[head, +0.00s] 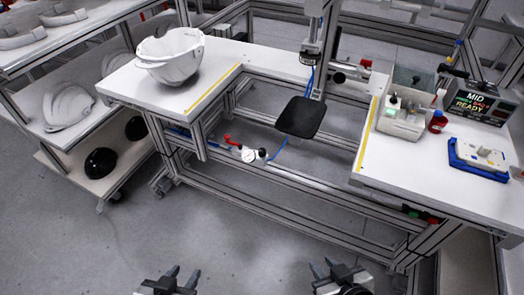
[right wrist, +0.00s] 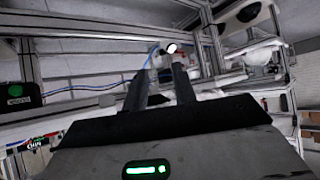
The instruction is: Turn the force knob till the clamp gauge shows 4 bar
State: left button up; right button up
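The clamp gauge (head: 249,156) is a small round white dial on the lower frame rail, between the two table halves. A small dark knob (head: 263,153) sits just right of it, and a red lever (head: 232,141) is at its upper left. The dial reading is too small to tell. My left gripper (head: 182,275) is at the bottom edge of the head view, fingers apart and empty. My right gripper (head: 325,268) is also at the bottom edge, fingers apart and empty; it shows in the right wrist view (right wrist: 160,85). Both are well short of the gauge.
A white helmet shell (head: 171,57) stands on the left table. A black pad (head: 300,117) hangs over the gap. The right table holds a bin (head: 402,122), a display reading MID READY (head: 476,103) and a blue tray (head: 456,165). Shelves with helmets stand left; the front floor is clear.

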aim_at(262, 152)
jog(key=z, duration=0.4)
jog(key=k, duration=0.15)
jog(key=u, duration=0.55)
jog(key=i, duration=1.3)
